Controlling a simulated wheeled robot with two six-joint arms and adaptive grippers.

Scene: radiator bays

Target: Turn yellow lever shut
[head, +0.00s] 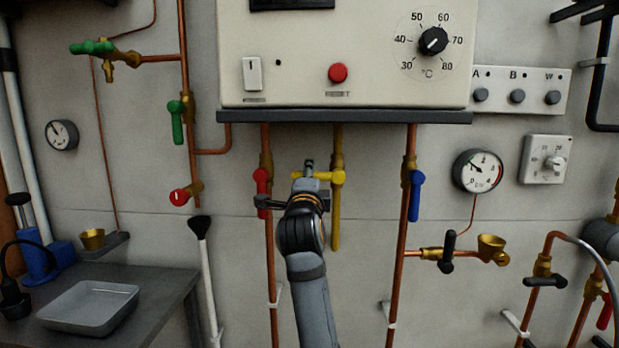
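The yellow lever (328,177) sits on a yellow vertical pipe (336,228) below the boiler casing. It lies about level, its handle reaching left from the valve, crosswise to the pipe. My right gripper (308,178) is at the handle; its arm rises from the bottom middle. A dark finger part shows just above the handle. The gripper body covers the area below, so finger opening and contact with the lever cannot be told. My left gripper is not in view.
A red lever (261,181) hangs close left of the gripper on a copper pipe. A blue lever (416,196) points down to the right. The boiler's lower ledge (345,117) juts out above. A grey tray (90,307) rests on the bench at lower left.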

